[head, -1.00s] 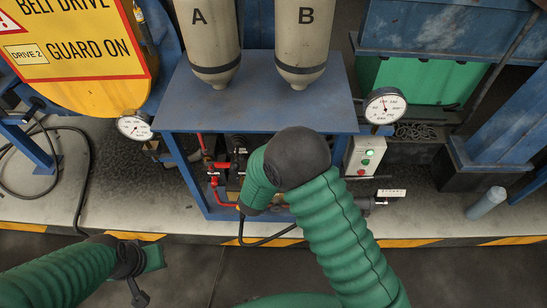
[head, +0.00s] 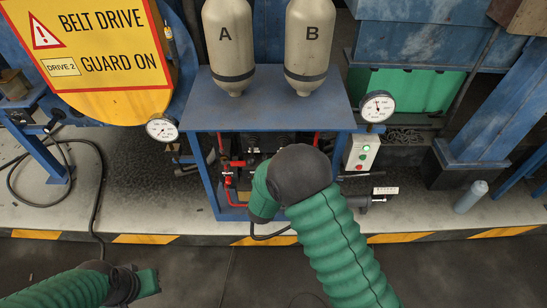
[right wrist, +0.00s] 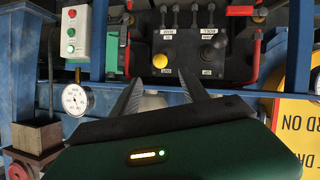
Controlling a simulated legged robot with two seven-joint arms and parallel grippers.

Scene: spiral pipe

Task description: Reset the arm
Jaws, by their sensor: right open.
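My right arm (head: 335,235), in a green ribbed sleeve with a dark elbow, reaches from the lower right toward the blue stand in the head view. Its gripper is hidden there behind the arm. In the right wrist view my right gripper (right wrist: 162,87) is open and empty, its two fingers spread below a control panel (right wrist: 190,55) with a yellow knob, a black knob and several levers. No contact shows. My left gripper (head: 143,284) is low at the left in the head view, over the dark floor. Its fingers cannot be made out.
The blue stand (head: 270,103) carries two tanks, A (head: 228,45) and B (head: 310,45). Gauges flank it at left (head: 162,129) and right (head: 378,106). A button box (head: 361,152), red pipes (head: 228,180) and a grey cylinder (head: 471,196) are near. Striped edging (head: 145,239) borders open floor.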

